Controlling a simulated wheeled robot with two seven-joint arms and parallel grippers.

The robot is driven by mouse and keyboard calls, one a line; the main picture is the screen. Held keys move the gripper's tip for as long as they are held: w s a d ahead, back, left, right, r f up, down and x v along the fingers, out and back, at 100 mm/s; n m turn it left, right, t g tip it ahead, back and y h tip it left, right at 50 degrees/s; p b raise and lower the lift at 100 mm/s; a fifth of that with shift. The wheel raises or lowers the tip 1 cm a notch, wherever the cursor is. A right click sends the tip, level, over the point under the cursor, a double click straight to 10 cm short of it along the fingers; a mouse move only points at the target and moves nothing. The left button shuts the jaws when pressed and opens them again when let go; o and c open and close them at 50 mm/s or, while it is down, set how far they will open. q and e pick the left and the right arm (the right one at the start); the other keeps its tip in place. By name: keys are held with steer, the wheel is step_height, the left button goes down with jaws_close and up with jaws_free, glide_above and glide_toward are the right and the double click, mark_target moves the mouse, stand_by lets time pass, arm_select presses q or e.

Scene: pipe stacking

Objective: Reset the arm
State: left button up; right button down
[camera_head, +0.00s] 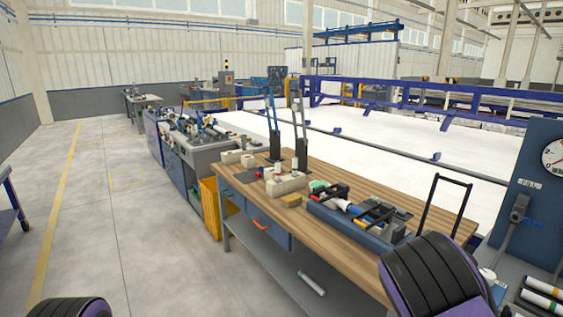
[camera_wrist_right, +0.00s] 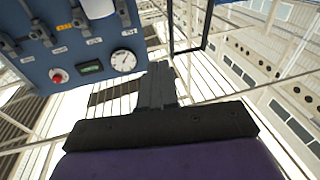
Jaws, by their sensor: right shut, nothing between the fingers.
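My right gripper (camera_wrist_right: 157,88) shows in the right wrist view. Its two dark fingers are together with nothing between them, pointing up toward a blue panel and away from any object. In the head view only dark and purple links of my arms show at the bottom left and bottom right; neither gripper's fingers show there. My left gripper is out of view. On the wooden workbench (camera_head: 405,262), a holder (camera_head: 345,228) carries pipe pieces in white, blue and yellow. Beige fitting blocks (camera_head: 284,186) stand farther left on the bench.
A blue panel with a round gauge (camera_wrist_right: 123,61) and red button fills the wrist view's upper left; a blue panel (camera_head: 540,165) also stands right in the head view. White pipes (camera_head: 545,287) lie below it. A yellow crate (camera_head: 209,205) stands beside the bench.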

steer(key=s+a+f+n+g+y, duration=0.1)
steer(key=s+a+f+g+y, duration=0.2)
steer(key=s+f, duration=0.65)
steer(key=s+a+f+n+g+y, duration=0.1)
steer(key=s+a+f+g+y, duration=0.15)
steer(key=s+a+f, duration=0.65)
steer(key=s+a+f+g+y, duration=0.2)
steer(key=s+f, duration=0.3)
steer(key=s, duration=0.3)
steer(key=s+a+f+g+y+b, duration=0.1)
steer(key=s+a+f+g+y, duration=0.1)
steer(key=s+f, duration=0.4)
steer(key=shift+s+a+f+y, duration=0.25)
steer(key=shift+s+a+y, duration=0.2)
steer(key=shift+s+a, duration=0.5)
steer(key=shift+w, duration=0.1)
